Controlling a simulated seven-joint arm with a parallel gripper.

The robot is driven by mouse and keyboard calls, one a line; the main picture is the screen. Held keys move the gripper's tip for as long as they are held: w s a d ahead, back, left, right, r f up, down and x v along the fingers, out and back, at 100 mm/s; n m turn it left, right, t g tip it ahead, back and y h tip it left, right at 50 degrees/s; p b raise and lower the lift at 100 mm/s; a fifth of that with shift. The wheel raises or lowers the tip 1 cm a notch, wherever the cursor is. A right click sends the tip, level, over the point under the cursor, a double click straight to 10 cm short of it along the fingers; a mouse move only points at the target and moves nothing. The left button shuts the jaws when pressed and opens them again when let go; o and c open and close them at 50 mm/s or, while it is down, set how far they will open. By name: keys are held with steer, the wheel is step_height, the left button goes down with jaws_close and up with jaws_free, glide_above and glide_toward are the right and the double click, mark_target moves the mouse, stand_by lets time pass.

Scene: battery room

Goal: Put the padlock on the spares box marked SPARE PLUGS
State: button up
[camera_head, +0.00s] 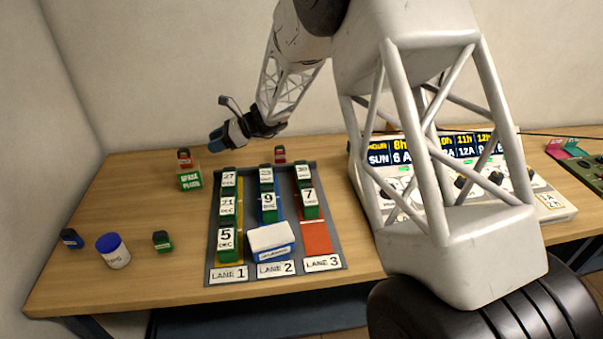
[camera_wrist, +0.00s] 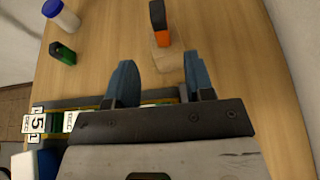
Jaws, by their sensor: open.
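The spares box (camera_head: 190,180) carries a green SPARE PLUGS label and stands at the table's back left. In the wrist view a pale wooden block (camera_wrist: 164,62), seemingly this box, lies between and beyond my fingertips. A red-and-black block (camera_head: 184,158) shows directly above the box; it appears orange and black in the wrist view (camera_wrist: 160,25). I cannot tell whether it stands on the box or behind it. I cannot make out a padlock for certain. My gripper (camera_head: 217,138) is open and empty, raised above the back left of the table; its blue fingers (camera_wrist: 158,75) are apart.
A grey lane tray (camera_head: 213,262) holds several dated green blocks and a white-and-blue box (camera_head: 270,240). A blue-lidded jar (camera_head: 113,251), a blue block (camera_head: 71,238) and a green block (camera_head: 162,242) stand front left. Another red block (camera_head: 280,154) stands behind the tray. A display console (camera_head: 550,207) is right.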

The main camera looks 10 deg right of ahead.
steer(key=s+d+r+n+h, duration=0.35)
steer(key=s+d+r, duration=0.3)
steer(key=s, duration=0.45)
steer(key=s+d+r+n+h, duration=0.2)
steer(key=s+d+r+n, duration=0.3)
steer(key=s+d, duration=0.45)
steer(key=s+d+n+t+h, duration=0.1)
steer(key=s+d+n+h, duration=0.3)
steer(key=s, duration=1)
steer(key=s+d+n+t+h, duration=0.1)
steer(key=s+d+n+h, duration=0.3)
steer(key=s+d, duration=0.7)
steer(key=s+n, duration=0.1)
steer(key=s, duration=0.2)
steer(key=shift+s+r+t, duration=0.15)
steer(key=shift+t, duration=0.15)
